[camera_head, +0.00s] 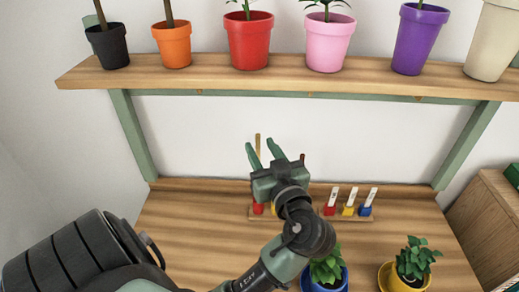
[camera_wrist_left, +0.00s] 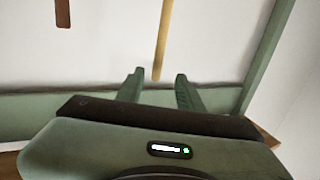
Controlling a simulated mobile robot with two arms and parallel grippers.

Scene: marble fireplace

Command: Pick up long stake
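The long stake is a thin tan wooden stick (camera_head: 258,145) standing upright near the back wall in the head view. It also shows in the left wrist view (camera_wrist_left: 164,35), with its free end in line with the gap between my fingertips. My left gripper (camera_head: 262,150) is open, its two green fingers spread with the stake seen between them; the fingers also show in the left wrist view (camera_wrist_left: 160,74). I cannot tell contact. The stake's lower part is hidden behind my gripper. My right gripper is not in view.
A shorter dark brown stick (camera_wrist_left: 62,12) stands beside the stake. A low wooden rack (camera_head: 312,217) holds labelled red, yellow and blue pieces. A shelf (camera_head: 200,78) with several coloured pots hangs above. Blue (camera_head: 341,281) and yellow (camera_head: 394,283) plant pots stand in front.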

